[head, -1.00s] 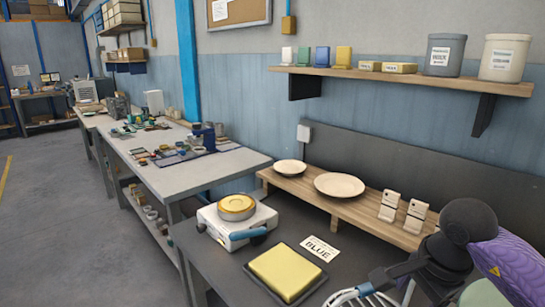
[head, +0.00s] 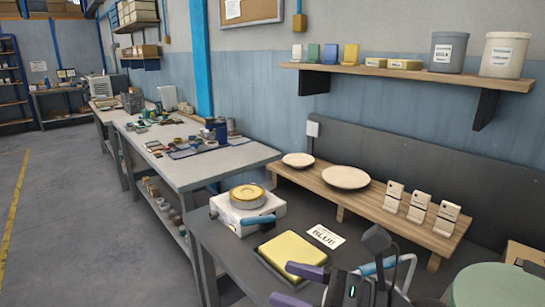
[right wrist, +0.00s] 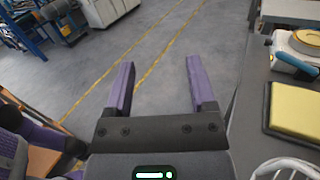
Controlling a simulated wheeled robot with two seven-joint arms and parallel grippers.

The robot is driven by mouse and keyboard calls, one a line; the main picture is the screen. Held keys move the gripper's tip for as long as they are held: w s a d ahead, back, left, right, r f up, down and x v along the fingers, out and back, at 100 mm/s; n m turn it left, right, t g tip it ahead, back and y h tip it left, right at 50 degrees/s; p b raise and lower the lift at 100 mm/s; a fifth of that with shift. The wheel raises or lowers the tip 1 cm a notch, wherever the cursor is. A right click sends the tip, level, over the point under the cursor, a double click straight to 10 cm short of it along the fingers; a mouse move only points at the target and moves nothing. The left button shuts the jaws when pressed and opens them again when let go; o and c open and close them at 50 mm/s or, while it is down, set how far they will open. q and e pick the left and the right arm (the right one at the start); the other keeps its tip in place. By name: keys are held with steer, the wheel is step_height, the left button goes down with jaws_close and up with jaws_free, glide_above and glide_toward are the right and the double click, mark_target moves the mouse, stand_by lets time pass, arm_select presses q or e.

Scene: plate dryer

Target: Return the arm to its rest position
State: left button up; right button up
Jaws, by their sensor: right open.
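My right gripper (head: 283,283) is at the bottom middle of the head view, its two purple fingers pointing left near the front of the dark table. In the right wrist view the gripper (right wrist: 158,63) is open, with nothing between its fingers and grey floor beyond them. It is apart from the yellow sponge-like pad in its dark tray, which lies behind it in the head view and to its right in the wrist view.
Two plates (head: 345,178) and several white stands (head: 418,205) are on a wooden rack. A green round surface (head: 495,285) is at lower right.

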steer(key=w+d+r+m+t+h, duration=0.1)
steer(key=d+m+t+h, duration=0.25)
steer(key=m+t, duration=0.6)
steer(key=w+d+m+t+h, duration=0.1)
steer(key=d+m+t+h, duration=0.25)
steer(key=m, duration=1.05)
steer(key=s+d+f+m+g+h, duration=0.1)
steer(key=d+f+m+g+h, duration=0.15)
steer(key=f+m+h, duration=0.45)
steer(key=s+d+f+m+g+h, duration=0.2)
steer(key=d+f+m+h, duration=0.2)
steer(key=m, duration=0.5)
steer(key=s+a+f+m+g+y, duration=0.1)
steer(key=s+f+m+g, duration=0.3)
steer(key=s+f+g, duration=0.4)
steer(key=s+a+f+m+g, duration=0.1)
steer(key=s+f+m+g, duration=0.35)
steer(key=s, duration=0.55)
step_height(320, 180, down, 19)
steer(key=s+n+g, duration=0.1)
steer(key=s, duration=0.1)
steer(key=s+d+f+g+b, duration=0.1)
steer(key=s+d+f, duration=0.2)
steer(key=s+f, duration=0.8)
steer(key=shift+s+f+b, duration=0.25)
steer(key=shift+s+b, duration=0.05)
steer(key=shift+s, duration=0.4)
steer(key=shift+d, duration=0.1)
